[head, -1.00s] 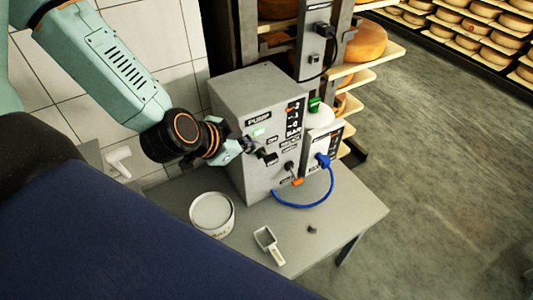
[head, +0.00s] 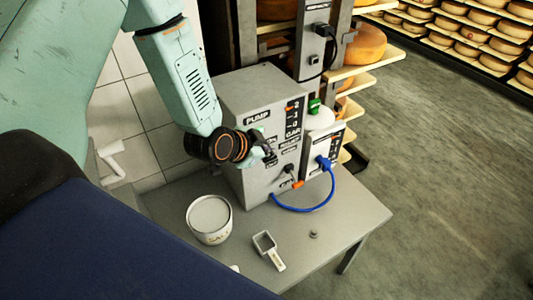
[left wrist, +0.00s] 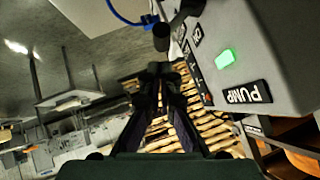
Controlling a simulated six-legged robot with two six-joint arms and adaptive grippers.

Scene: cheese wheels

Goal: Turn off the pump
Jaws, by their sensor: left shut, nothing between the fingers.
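The grey pump box (head: 262,92) stands on the table, with a "PUMP" label (head: 257,118) on its front. In the left wrist view a green light (left wrist: 226,57) is lit beside the "PUMP" label (left wrist: 248,95). A dark round-ended switch (left wrist: 162,36) sticks out of the panel, just beyond my fingertips; I cannot tell whether they touch it. My left gripper (head: 269,153) is shut and empty in front of the panel. In the head view it hides the green light and most of the switch. My right gripper is not in view.
A blue cable (head: 318,208) hangs from a smaller box (head: 322,150) beside the pump box. A white tub (head: 209,220) and a scoop (head: 268,250) stand on the grey table (head: 345,215). Cheese shelves (head: 370,62) rise behind. The floor at right is clear.

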